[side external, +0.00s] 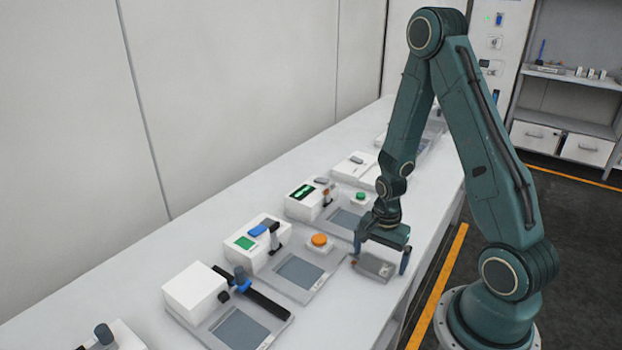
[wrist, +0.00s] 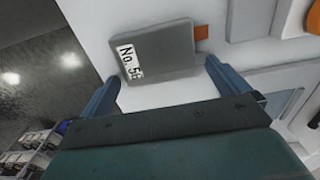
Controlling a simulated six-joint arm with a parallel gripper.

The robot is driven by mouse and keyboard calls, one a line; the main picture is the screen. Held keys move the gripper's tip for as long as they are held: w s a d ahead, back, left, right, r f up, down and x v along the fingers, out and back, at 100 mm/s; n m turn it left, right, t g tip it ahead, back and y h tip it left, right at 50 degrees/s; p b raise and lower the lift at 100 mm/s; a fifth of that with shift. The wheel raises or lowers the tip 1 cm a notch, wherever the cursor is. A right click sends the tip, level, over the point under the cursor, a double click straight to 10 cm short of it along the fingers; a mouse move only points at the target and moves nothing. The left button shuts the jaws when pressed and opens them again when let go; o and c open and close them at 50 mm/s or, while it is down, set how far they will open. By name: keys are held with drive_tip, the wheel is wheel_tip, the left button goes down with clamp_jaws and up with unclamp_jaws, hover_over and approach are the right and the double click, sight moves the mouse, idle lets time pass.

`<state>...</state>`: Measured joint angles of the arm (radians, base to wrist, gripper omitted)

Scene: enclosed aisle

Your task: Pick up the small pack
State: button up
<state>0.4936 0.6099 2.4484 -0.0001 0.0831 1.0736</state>
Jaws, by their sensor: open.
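The small pack (wrist: 160,55) is a flat grey block with a white label reading "No. 5" and a further character I cannot make out, and an orange tab on one end. In the side external view the grey pack (side external: 374,266) lies on the white bench near its front edge. My gripper (wrist: 160,88) is open, its two blue fingers apart, with the pack ahead of and between them in the wrist view. In the side external view my gripper (side external: 381,262) is low over the pack, with a finger near each end. I cannot tell whether either finger touches it.
The white bench (side external: 330,160) carries a row of stations. A unit with an orange button (side external: 319,240) stands left of my gripper, and one with a green button (side external: 360,197) stands behind. A wall (side external: 250,90) runs along the back. Shelves (side external: 575,77) stand far right.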

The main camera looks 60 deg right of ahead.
sight(379, 259)
drive_tip(key=shift+c, duration=0.4)
drive_tip(key=c, duration=1)
drive_tip(key=shift+r, duration=0.15)
wheel_tip(379, 259, up, 20)
drive_tip(key=shift+f, duration=0.1)
idle(0.6)
